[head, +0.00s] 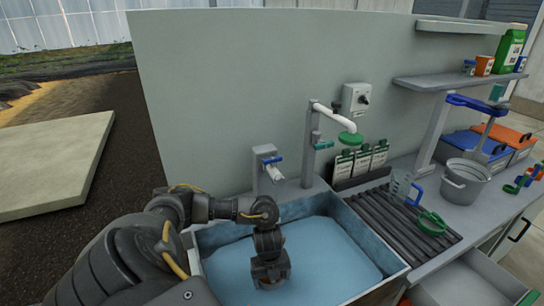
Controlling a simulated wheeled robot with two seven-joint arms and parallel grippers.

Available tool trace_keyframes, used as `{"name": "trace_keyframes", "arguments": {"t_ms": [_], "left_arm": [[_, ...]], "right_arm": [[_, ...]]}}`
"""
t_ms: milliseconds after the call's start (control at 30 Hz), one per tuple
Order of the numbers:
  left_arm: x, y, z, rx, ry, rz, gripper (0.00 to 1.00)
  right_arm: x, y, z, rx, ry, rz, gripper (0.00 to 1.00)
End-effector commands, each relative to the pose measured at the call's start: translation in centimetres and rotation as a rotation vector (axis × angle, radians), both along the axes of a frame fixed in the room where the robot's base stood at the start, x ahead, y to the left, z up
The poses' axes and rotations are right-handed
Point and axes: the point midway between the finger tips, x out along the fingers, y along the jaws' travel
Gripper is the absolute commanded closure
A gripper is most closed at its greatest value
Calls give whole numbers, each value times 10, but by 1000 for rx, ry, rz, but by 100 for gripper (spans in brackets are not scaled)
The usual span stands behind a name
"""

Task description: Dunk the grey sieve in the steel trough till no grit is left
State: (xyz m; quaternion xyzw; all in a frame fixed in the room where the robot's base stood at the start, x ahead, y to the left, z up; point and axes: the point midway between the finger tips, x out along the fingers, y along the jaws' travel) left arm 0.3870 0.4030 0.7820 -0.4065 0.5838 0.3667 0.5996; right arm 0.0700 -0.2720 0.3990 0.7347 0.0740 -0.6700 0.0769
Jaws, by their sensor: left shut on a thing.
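The steel trough (372,221) stands in the middle foreground, holding blue water (330,255). My left gripper (270,279) points down into the trough, with its fingertips at the water. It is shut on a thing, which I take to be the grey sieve. The sieve itself does not show, hidden by the gripper and the water, so I cannot see any grit. My right gripper is not in view.
Behind the trough are a small tap (274,173) and a white spout with a green end (347,139). To the right, a ribbed drainboard (396,224) bears a clear jug (400,184) and a green ring-shaped item (432,223). A grey bucket (464,181) stands beyond. An open drawer (470,285) juts out at lower right.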

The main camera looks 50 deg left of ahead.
Motion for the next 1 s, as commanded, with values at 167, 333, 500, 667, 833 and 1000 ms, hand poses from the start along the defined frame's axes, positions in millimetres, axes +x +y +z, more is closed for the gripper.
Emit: {"name": "trace_keyframes", "arguments": {"t_ms": [167,333,500,667,833,1000], "left_arm": [[0,0,-20,-1,0,1,63],[0,0,-30,-1,0,1,63],[0,0,-34,0,-1,0,63],[0,0,-34,0,-1,0,63],[0,0,-34,0,-1,0,63],[0,0,-34,0,-1,0,63]], "right_arm": [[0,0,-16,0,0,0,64],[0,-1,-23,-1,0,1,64],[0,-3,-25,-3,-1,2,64],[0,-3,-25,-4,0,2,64],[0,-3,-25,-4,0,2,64],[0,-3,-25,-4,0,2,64]]}}
